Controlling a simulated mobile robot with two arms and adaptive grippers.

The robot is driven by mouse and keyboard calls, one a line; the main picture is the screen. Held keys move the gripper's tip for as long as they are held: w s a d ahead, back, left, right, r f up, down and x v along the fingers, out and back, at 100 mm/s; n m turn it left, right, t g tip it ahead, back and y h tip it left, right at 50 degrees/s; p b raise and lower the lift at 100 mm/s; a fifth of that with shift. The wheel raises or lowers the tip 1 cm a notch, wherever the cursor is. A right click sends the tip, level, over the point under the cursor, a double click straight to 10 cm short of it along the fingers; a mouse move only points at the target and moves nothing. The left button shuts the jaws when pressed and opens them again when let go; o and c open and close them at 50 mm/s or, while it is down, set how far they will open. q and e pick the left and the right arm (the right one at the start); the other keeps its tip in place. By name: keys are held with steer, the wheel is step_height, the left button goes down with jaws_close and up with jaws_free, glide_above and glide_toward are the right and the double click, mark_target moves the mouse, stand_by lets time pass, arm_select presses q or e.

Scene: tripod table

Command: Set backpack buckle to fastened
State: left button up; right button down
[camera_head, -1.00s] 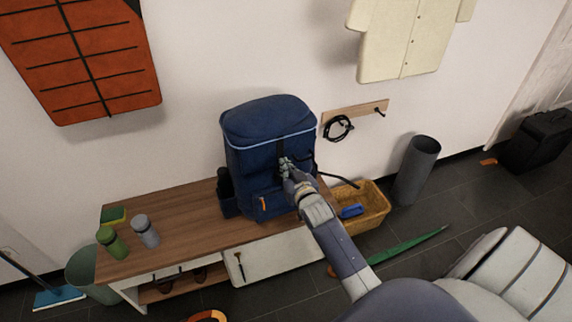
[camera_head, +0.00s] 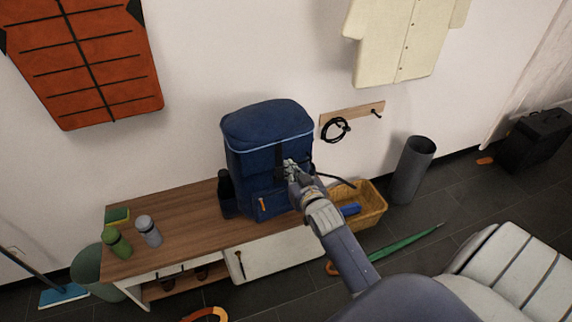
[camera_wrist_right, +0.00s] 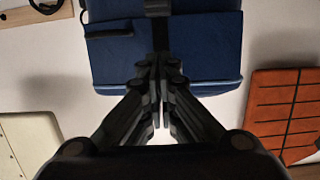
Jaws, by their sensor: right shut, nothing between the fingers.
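The blue backpack (camera_head: 262,142) stands upright on the wooden bench, with a light blue line along its lid. A black strap (camera_head: 278,163) runs down its front; in the right wrist view the strap (camera_wrist_right: 158,9) shows at the top centre. The buckle is too small and partly hidden to tell whether it is fastened. My right gripper (camera_head: 289,168) is just right of the strap in the head view, in front of the pack. In the right wrist view the gripper (camera_wrist_right: 159,64) has its fingers together and empty, over the pack's front. My left gripper is in neither view.
The bench (camera_head: 190,222) carries a green bottle (camera_head: 116,243), a grey bottle (camera_head: 148,231) and a sponge (camera_head: 118,215). A yellow basket (camera_head: 371,209) and a grey bin (camera_head: 411,170) stand to the right. A hook rail (camera_head: 362,111) is on the wall.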

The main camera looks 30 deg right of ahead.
steer(key=shift+v, duration=2.3)
steer(key=s+a+f+n+g+y, duration=0.1)
steer(key=s+a+f+g, duration=0.2)
steer(key=f, duration=0.7)
steer(key=s+a+f+n+g+y, duration=0.1)
steer(key=s+a+f, duration=0.2)
steer(key=s+f, duration=0.55)
steer(key=s+a+f+g+y, duration=0.1)
steer(key=s+a+f+g, duration=0.15)
steer(key=f, duration=1.05)
steer(key=s+a+f+n+g, duration=0.1)
steer(key=s+f, duration=0.4)
steer(key=s, duration=0.5)
steer(key=s+a+f+n+g, duration=0.1)
steer(key=s+f+g, duration=0.3)
steer(key=s, duration=0.6)
steer(key=s+a+f+n+g, duration=0.1)
steer(key=s+f+g, duration=0.1)
steer(key=s+f, duration=0.6)
steer(key=shift+s+a, duration=0.4)
steer(key=shift+s, duration=0.8)
